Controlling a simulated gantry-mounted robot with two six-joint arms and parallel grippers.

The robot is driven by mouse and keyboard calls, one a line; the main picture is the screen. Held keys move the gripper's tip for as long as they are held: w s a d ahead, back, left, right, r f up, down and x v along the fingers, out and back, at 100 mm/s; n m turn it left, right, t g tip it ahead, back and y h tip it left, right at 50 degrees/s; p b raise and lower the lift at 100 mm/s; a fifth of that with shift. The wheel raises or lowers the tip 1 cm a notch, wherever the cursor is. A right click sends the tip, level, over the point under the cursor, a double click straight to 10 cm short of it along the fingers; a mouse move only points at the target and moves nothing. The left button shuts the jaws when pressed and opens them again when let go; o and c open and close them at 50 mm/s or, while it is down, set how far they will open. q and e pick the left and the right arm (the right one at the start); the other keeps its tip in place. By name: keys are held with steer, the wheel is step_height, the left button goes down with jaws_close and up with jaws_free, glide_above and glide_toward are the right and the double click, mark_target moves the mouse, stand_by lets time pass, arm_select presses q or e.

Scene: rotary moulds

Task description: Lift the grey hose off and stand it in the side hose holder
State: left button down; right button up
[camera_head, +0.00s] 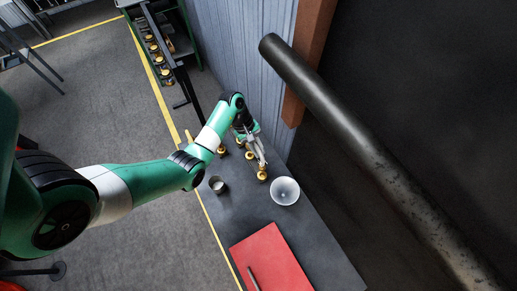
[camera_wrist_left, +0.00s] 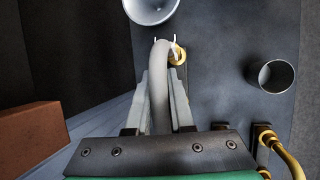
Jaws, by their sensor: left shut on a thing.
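My left gripper (camera_head: 262,163) is low over the dark table beside the wall. In the left wrist view its two fingers (camera_wrist_left: 163,85) are shut on the grey hose (camera_wrist_left: 159,85), a curved pale tube between them. A brass fitting (camera_wrist_left: 178,57) shows by the fingertips at the hose's far end; I cannot tell whether the hose still touches it. In the head view the gripper hides most of the hose. A short open dark cup (camera_wrist_left: 272,75) stands apart from the gripper, also in the head view (camera_head: 217,185); I cannot tell whether it is the side hose holder. My right gripper is out of view.
A white bowl (camera_head: 285,191) stands close to the gripper. Brass fittings (camera_head: 222,150) stand on the table, one with a curved brass hose (camera_wrist_left: 283,155). A red board (camera_head: 271,262) covers the near end. A thick dark pipe (camera_head: 350,130) runs above at the right.

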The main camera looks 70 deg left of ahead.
arm_select(q)
step_height(320, 180, down, 4)
steer(key=b, duration=0.4)
steer(key=shift+f, duration=0.2)
steer(key=shift+f, duration=0.15)
stand_by(0.9)
steer(key=shift+f, duration=0.15)
steer(key=shift+f+b, duration=1)
steer(key=shift+f, duration=0.45)
steer(key=c, duration=0.7)
jaws_free()
